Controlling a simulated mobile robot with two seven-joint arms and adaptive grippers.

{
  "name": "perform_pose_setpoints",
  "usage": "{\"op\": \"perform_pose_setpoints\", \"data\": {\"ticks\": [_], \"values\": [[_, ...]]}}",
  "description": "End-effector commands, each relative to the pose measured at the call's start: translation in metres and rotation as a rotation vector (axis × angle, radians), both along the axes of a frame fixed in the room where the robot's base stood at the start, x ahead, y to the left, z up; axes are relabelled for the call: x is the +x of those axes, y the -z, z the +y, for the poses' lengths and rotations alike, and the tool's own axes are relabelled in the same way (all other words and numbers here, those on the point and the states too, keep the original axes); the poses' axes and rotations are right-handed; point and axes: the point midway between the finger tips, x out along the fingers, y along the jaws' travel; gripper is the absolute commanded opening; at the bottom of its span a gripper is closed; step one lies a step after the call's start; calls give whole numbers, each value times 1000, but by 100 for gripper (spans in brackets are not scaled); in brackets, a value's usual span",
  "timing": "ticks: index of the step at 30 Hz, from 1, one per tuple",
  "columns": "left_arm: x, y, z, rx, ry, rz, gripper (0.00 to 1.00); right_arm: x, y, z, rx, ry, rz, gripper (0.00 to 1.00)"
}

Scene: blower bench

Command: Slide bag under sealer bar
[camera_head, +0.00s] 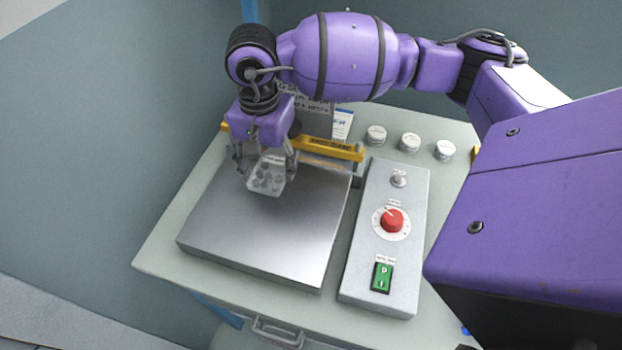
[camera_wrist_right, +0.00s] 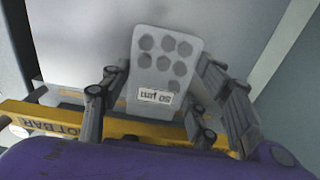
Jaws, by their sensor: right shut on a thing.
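A small pale bag (camera_head: 267,180) with several dark round spots hangs from my right gripper (camera_head: 265,164), over the far part of the sealer's flat metal plate (camera_head: 265,230). In the right wrist view the bag (camera_wrist_right: 164,62) shows a small printed label and lies between the two fingers of my right gripper (camera_wrist_right: 163,98), which is shut on it. The yellow sealer bar (camera_head: 335,149) crosses the plate's far edge behind the gripper; it also shows in the right wrist view (camera_wrist_right: 60,121). Whether the bag touches the plate is unclear. My left gripper is out of view.
A grey control box (camera_head: 361,230) with a red knob (camera_head: 392,220) and a green switch (camera_head: 381,277) stands right of the plate. Several round pale tins, one here (camera_head: 410,142), stand at the back right. The plate's near part is clear.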

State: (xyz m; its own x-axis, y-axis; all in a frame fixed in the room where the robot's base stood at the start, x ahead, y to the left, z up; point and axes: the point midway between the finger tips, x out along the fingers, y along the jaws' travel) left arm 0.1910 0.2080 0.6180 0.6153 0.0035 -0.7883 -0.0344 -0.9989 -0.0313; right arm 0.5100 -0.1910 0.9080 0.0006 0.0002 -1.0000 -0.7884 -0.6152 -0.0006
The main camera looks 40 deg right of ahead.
Motion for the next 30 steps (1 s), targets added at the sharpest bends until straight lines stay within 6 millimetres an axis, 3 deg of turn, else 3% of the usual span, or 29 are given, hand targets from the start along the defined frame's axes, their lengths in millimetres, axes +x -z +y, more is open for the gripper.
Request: {"op": "perform_pose_setpoints", "data": {"ticks": [25,26,30], "values": [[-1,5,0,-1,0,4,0,2,3,0,0,-1,-4,23],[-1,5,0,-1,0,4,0,2,2,0,0,0,-4,60],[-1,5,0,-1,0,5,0,2,2,0,0,-1,-4,78]]}}
